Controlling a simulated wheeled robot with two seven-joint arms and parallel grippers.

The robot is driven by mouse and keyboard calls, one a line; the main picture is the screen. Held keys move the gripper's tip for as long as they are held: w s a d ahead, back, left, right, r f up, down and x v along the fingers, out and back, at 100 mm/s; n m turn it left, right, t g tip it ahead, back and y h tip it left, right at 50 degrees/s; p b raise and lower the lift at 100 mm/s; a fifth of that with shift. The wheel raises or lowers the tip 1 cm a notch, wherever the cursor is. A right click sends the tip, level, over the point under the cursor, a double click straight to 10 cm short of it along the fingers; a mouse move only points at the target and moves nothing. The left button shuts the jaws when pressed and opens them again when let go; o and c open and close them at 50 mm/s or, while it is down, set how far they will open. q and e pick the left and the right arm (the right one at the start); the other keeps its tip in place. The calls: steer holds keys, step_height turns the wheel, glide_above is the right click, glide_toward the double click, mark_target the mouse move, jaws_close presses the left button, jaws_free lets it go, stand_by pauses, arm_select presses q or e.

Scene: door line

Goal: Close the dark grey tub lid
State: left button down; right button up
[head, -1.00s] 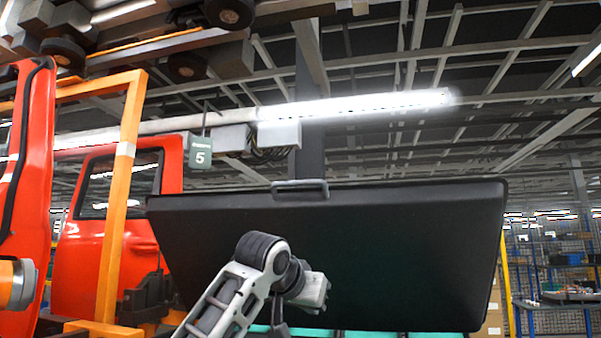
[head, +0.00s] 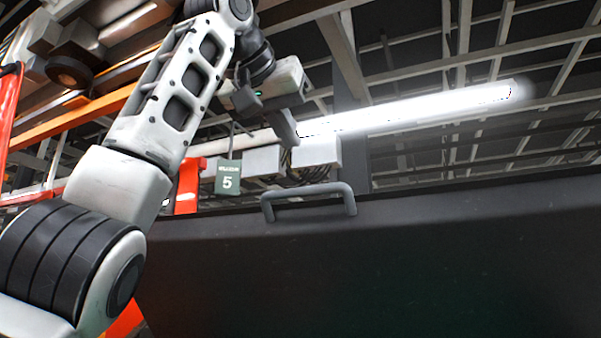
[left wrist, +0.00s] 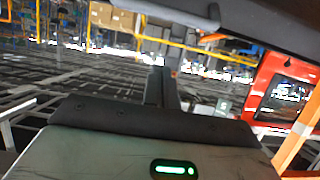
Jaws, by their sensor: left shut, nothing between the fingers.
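The dark grey tub lid (head: 400,265) stands raised and fills the lower right of the head view as a broad, dark panel. A grey bar handle (head: 309,198) sits on its top edge. My left gripper (head: 287,128) is shut and empty, pointing down above the lid's top edge, a little left of the handle and apart from it. In the left wrist view the handle (left wrist: 203,20) and part of the lid (left wrist: 270,20) show at the top. The tub itself is hidden in the head view. My right gripper is not in view.
Behind the lid are a sign with a 5 (head: 228,177), grey boxes (head: 316,153) and a bright tube lamp (head: 430,107). An orange frame (head: 75,120) and red door parts (head: 187,185) stand at the left. A red door (left wrist: 285,85) shows in the left wrist view.

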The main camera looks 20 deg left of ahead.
arm_select(q)
steer(key=w+f, duration=0.4)
steer(key=shift+w+f+p, duration=0.2)
steer(key=shift+f+p, duration=0.1)
steer(key=shift+p, duration=0.1)
steer(key=shift+s+f, duration=0.35)
steer(key=shift+f, duration=0.1)
steer(key=shift+f, duration=0.1)
